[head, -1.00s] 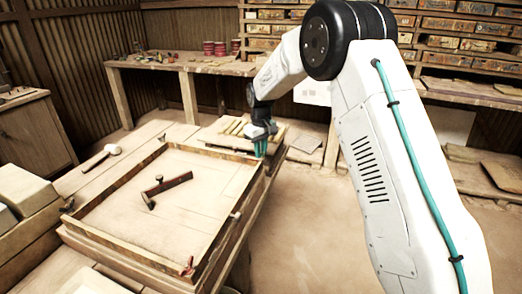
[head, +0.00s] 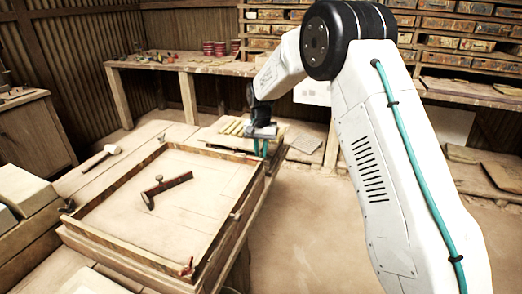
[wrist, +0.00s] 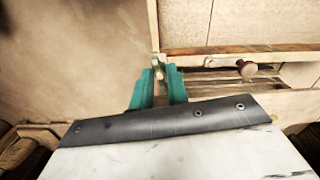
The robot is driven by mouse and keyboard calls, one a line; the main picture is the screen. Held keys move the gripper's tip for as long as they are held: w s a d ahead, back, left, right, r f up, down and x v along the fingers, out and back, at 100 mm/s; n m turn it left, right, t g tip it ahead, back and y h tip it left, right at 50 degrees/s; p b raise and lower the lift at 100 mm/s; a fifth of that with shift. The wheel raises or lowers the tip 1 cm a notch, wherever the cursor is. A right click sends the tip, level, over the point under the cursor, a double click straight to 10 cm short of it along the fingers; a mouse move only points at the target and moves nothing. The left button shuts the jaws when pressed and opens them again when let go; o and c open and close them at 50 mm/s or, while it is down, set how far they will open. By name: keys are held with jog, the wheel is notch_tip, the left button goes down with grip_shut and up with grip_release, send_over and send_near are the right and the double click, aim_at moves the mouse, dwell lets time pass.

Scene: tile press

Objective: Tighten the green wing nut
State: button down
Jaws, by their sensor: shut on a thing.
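My gripper (head: 260,152) is at the far right corner of the wooden frame (head: 128,249), its teal fingers pointing down. In the wrist view, my gripper's fingertips (wrist: 159,78) are closed around a small fitting at that corner, which I take for the green wing nut (wrist: 159,73). The fingers hide most of it, and its green colour cannot be told from theirs. In the head view the nut is hidden behind the fingers.
A red wing nut (head: 187,267) sits at the near corner. A brownish knob (wrist: 246,69) is on a metal strip beside the frame. A hammer (head: 165,186) lies inside the frame and a mallet (head: 101,157) lies left of it. Floor to the right is clear.

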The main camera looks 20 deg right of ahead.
aim_at(261, 154)
jog(key=shift+m, duration=0.8)
jog(key=c, duration=1.4)
grip_release()
jog(key=shift+o, duration=0.2)
notch_tip(261, 154, up, 8)
jog(key=shift+s+f, duration=0.1)
